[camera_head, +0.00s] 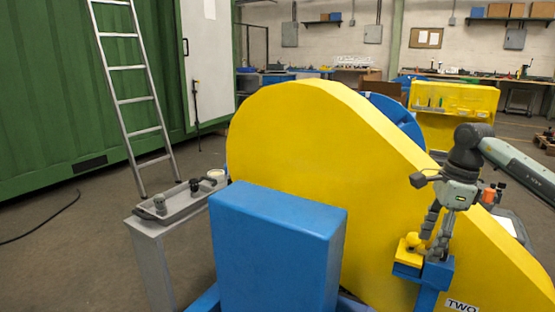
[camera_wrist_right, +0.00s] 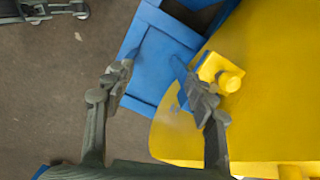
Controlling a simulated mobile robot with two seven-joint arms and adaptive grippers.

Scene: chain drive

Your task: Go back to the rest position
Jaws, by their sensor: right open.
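My right gripper (camera_head: 434,252) is at the right of the head view, pointing down over a small blue post (camera_head: 437,272) beside the large yellow chain guard (camera_head: 300,150). In the right wrist view the gripper (camera_wrist_right: 153,72) is open, its two fingers apart with nothing between them. A yellow latch with a round knob (camera_head: 412,243) sits on the guard's edge by the post. It also shows in the wrist view (camera_wrist_right: 230,81), just right of the right finger. I cannot tell whether a finger touches it. My left gripper is not in view.
A blue block (camera_head: 275,250) stands in front of the guard. A grey stand with a tray (camera_head: 178,205) of small parts is at the left. A ladder (camera_head: 133,95) leans by a green container (camera_head: 50,100). A yellow bin rack (camera_head: 455,105) stands behind. The floor at left is mostly clear.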

